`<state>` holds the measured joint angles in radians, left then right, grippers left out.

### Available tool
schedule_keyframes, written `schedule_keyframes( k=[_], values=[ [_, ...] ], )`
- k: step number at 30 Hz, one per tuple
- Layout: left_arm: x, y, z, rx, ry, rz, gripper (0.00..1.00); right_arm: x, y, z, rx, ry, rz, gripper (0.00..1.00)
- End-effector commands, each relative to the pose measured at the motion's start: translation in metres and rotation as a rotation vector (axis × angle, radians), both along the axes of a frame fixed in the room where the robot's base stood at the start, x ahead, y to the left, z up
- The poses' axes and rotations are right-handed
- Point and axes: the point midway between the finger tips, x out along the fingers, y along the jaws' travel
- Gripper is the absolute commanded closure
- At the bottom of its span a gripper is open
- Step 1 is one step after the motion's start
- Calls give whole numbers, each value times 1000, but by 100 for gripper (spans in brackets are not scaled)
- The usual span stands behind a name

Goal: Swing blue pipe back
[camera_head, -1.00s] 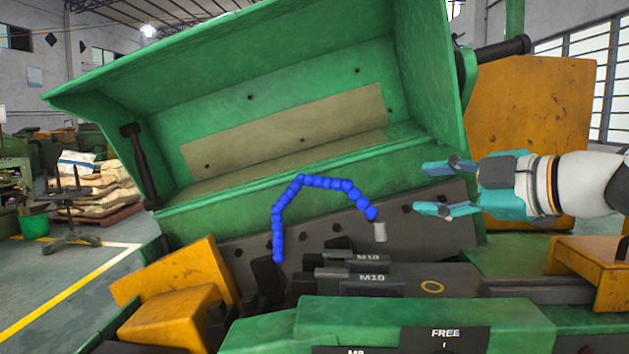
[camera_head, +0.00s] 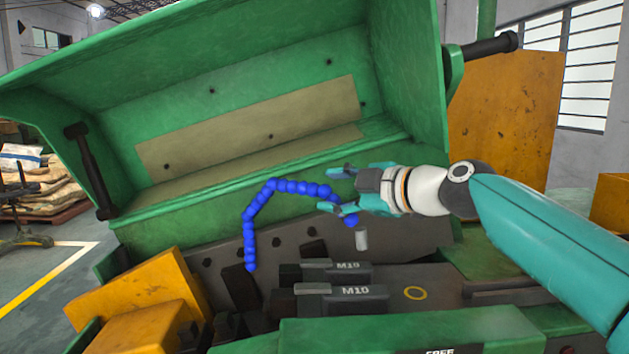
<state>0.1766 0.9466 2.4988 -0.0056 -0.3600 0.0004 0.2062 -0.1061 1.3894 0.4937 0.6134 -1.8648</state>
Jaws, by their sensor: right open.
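The blue pipe (camera_head: 292,186) is a bent chain of beads. Part of the pipe there is hidden behind the lower finger. I cannot tell whether they touch. My left gripper is not in view.
The raised green cover (camera_head: 200,215) of the machine stands behind the pipe. Dark blocks marked M10 (camera_head: 340,298) lie below it. Orange blocks (camera_head: 140,290) are at the lower left, and an orange panel (camera_head: 505,120) stands at the right.

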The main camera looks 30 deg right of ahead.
Motion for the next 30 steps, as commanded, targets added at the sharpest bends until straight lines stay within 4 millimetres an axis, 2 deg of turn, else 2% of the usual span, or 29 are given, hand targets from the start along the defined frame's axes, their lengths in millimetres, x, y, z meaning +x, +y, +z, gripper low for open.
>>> schedule_keyframes(
  k=[3,9,15,22,23,30],
  values=[
    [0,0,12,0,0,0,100,25,5,-4,2,5,3,50],
    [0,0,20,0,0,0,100,50,9,-10,1,3,3,50],
    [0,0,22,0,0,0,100,60,11,-13,0,1,2,50],
    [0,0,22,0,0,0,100,60,11,-14,0,0,1,50],
    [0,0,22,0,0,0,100,60,11,-14,0,0,1,54],
    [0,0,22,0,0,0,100,60,11,-14,0,1,2,94]
  ],
)
